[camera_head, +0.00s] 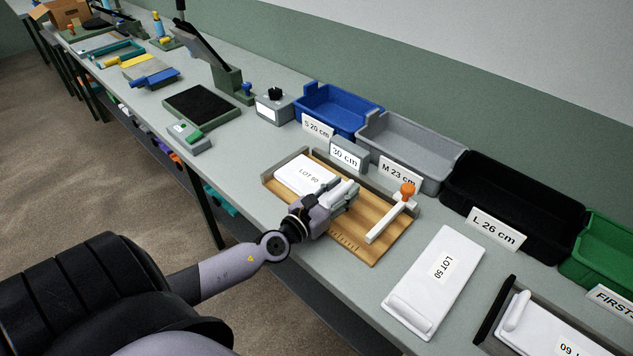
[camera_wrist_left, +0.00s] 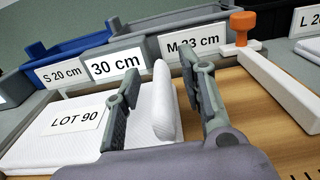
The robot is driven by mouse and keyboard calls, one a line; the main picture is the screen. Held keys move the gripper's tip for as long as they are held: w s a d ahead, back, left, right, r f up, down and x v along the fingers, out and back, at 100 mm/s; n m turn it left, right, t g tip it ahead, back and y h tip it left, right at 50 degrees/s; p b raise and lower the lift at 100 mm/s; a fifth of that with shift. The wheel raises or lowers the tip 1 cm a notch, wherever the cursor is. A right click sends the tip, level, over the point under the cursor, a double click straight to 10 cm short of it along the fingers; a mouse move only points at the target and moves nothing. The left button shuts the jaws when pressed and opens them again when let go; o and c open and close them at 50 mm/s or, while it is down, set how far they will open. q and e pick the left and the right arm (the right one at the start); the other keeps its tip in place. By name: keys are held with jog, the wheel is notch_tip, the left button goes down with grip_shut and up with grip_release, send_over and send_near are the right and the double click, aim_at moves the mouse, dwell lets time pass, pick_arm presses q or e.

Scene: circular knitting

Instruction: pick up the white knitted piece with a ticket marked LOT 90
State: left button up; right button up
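The white knitted piece marked LOT 90 (camera_head: 301,175) lies flat on a wooden measuring board (camera_head: 372,249). In the left wrist view, its ticket (camera_wrist_left: 76,121) lies left of my fingers, and its thick rolled edge (camera_wrist_left: 163,102) stands between them. My left gripper (camera_head: 346,192) is open at the right end of the piece, also seen in the left wrist view (camera_wrist_left: 165,92). One finger is on each side of the roll, with a gap visible; I cannot tell whether either touches it. In the head view the gripper hides part of that end. My right gripper is not in view.
A white slider with an orange knob (camera_head: 407,190) stands on the board, right of the gripper. Behind are blue (camera_head: 322,110), grey (camera_head: 400,140) and black (camera_head: 505,200) bins. Another white piece, LOT 50 (camera_head: 432,285), lies to the right. A 30 cm sign (camera_head: 346,154) stands behind the board.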

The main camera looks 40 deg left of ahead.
pick_arm(q)
grip_shut()
dwell(0.3)
jog(key=shift+r, duration=0.15)
dwell(0.3)
